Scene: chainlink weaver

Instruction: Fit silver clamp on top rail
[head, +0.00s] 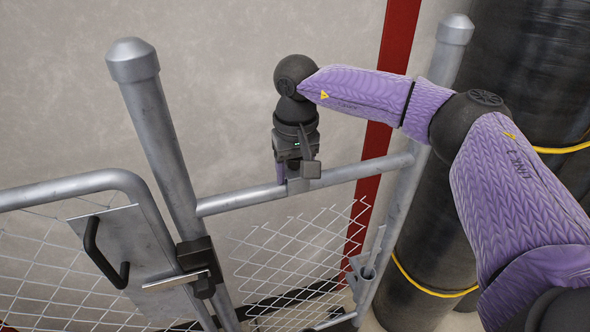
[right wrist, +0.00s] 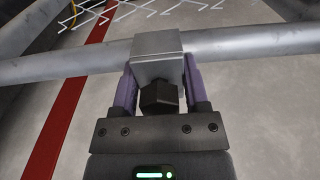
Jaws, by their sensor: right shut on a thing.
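The silver clamp (right wrist: 157,46) is a square metal block with a dark bolt head (right wrist: 159,97) on its near side. In the right wrist view it lies across the top rail (right wrist: 245,44), and the rail runs out from both sides of it. Whether it wraps fully around the rail is hidden. My right gripper (right wrist: 158,80) is shut on the clamp, with a purple finger on each side. In the head view my right gripper (head: 293,178) points down at the top rail (head: 235,202), and only a little of the clamp shows there. My left gripper is not in view.
Upright grey posts (head: 167,145) stand at both ends of the rail. A gate frame with a black handle (head: 98,250) and a latch (head: 200,265) is at left. Loose chain-link mesh (head: 290,255) hangs below the rail. Dark rolls (head: 515,90) stand at right.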

